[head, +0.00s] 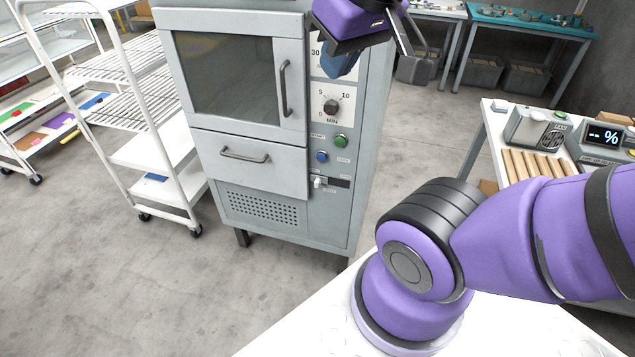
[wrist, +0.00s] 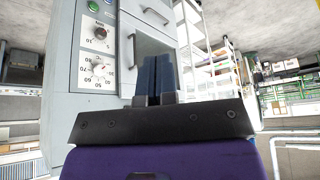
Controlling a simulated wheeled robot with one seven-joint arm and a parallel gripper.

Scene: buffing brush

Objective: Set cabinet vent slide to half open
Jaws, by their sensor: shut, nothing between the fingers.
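The cabinet (head: 258,160) is a grey oven-like unit standing in the middle of the head view. Its vent slide (head: 318,182) looks like a small light tab at the left end of a dark slot (head: 338,182), low on the control column. The small labels by it are too blurred to read. My gripper (head: 340,66) is high in front of the upper dial, well above the slide and apart from it. In the wrist view its blue fingers (wrist: 155,78) are together and empty. The slide does not show in the wrist view.
A minute dial (head: 331,107), a green button (head: 341,140) and a blue button (head: 321,156) sit above the slide. A drawer handle (head: 245,156) and door handle (head: 285,88) stick out to the left. A white rack (head: 150,150) stands at left, a workbench (head: 490,115) at right.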

